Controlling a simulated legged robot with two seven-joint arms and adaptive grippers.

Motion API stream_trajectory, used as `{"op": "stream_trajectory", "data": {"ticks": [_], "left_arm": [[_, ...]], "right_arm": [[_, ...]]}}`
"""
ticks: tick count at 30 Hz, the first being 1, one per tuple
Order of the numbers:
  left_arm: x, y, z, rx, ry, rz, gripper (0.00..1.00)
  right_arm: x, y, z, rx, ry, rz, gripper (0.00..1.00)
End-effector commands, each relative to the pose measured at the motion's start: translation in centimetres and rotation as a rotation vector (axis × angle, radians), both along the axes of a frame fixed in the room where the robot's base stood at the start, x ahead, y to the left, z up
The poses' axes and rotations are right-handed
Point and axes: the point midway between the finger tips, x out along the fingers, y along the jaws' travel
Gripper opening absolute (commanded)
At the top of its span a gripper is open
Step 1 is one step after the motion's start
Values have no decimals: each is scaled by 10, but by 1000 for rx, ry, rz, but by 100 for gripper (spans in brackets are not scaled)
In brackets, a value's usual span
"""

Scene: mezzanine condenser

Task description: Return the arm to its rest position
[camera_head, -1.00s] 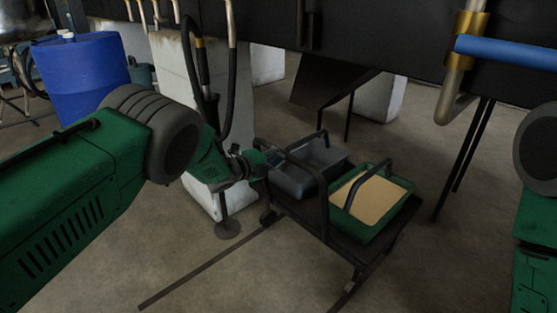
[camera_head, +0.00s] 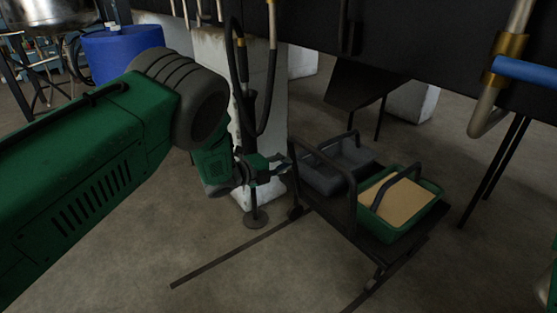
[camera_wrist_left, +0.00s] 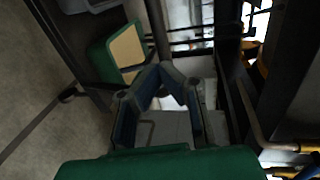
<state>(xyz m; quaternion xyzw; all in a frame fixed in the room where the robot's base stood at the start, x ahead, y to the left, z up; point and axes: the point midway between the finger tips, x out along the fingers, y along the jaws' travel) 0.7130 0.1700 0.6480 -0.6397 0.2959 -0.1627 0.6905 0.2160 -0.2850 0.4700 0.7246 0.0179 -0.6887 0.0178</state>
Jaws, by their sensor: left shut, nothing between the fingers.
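My left arm (camera_head: 80,170) is green with a dark grey joint and comes in from the left in the head view. Its gripper (camera_head: 287,166) is shut and empty, beside the back left corner of a dark cart. In the left wrist view the gripper's fingers (camera_wrist_left: 165,72) meet at their tips with nothing between them. My right gripper is out of view. Only a sliver of green shows at the right edge of the head view.
The dark cart (camera_head: 375,243) carries a grey bin (camera_head: 325,178) and a green crate (camera_head: 433,208) with a tan top. A pale block (camera_head: 212,75) and hoses stand behind the gripper. A blue barrel (camera_head: 115,45) is at the back left. The front floor is mostly clear.

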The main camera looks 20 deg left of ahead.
Motion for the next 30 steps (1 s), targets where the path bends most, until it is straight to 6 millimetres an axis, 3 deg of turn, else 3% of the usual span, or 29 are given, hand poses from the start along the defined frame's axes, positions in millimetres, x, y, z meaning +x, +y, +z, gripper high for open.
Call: {"op": "stream_trajectory", "data": {"ticks": [7,11,14,18,20,24,27,30], "left_arm": [[-21,21,-1,-21,38,30,0],[-54,44,-25,-125,243,194,0],[-107,70,-54,-262,499,421,0],[-206,95,-85,-448,844,776,0],[-252,102,-91,-513,969,925,0],[-357,109,-89,-629,1208,1263,0],[-418,109,-78,-676,1321,1467,0],[-463,109,-66,-703,1390,1623,0]], "right_arm": [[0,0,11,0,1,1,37],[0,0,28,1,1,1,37],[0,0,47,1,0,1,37],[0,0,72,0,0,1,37],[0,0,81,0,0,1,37],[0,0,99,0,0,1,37],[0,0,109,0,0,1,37],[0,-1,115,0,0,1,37]]}}
